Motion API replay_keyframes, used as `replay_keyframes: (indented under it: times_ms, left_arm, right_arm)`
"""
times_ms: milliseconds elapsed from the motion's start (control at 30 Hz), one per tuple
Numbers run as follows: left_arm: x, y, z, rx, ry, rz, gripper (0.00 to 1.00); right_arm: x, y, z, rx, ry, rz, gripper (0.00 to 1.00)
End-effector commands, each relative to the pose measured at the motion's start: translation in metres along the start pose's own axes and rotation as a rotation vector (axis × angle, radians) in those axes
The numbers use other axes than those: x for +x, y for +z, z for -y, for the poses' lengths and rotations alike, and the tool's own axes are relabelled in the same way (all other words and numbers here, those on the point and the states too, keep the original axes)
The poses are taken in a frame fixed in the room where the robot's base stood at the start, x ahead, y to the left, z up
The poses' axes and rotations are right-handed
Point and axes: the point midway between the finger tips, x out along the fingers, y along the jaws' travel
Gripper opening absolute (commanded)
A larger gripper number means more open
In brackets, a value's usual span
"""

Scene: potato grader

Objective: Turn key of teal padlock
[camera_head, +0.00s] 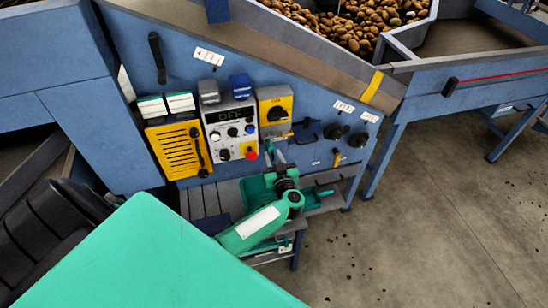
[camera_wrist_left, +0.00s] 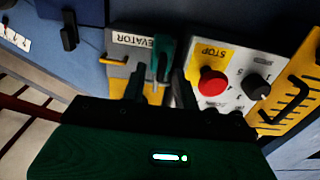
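The teal padlock (camera_head: 269,146) hangs low at the yellow-and-grey switch box in the head view, partly hidden by my gripper. In the left wrist view, which looks upside down, the teal padlock (camera_wrist_left: 165,58) is beside the box's label, beyond the fingertips. My left gripper (camera_head: 277,160) is just in front of and below it. In the left wrist view the fingers of my left gripper (camera_wrist_left: 160,85) stand apart, with the padlock seen between them. I cannot make out the key clearly or whether a finger touches the padlock. My right gripper is out of view.
The switch box (camera_head: 275,105) is right of a control panel (camera_head: 231,125) with a red stop button (camera_head: 251,153). A yellow louvred cover (camera_head: 180,149) is on the left. Black knobs (camera_head: 358,140) are on the right. Floor at the right is mostly clear.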

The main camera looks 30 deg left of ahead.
Motion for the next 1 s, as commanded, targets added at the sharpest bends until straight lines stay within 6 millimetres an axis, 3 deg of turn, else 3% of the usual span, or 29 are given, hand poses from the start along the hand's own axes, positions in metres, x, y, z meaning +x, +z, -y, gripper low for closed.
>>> replay_keyframes:
  times_ms: [67,200,633,1000]
  left_arm:
    - [-0.0002,0.0,0.0,0.0,0.0,0.0,0.26]
    - [-0.0004,0.0001,0.0001,0.0,0.0,0.0,0.0]
    - [-0.0013,0.0006,0.0006,-0.05,-0.001,0.001,0.0]
    - [-0.0018,0.0021,0.0034,-0.319,-0.002,0.003,0.0]
  right_arm:
    - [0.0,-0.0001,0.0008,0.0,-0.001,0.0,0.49]
    - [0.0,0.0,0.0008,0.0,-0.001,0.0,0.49]
    - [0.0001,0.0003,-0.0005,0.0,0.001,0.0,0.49]
    - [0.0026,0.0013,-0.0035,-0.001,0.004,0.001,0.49]
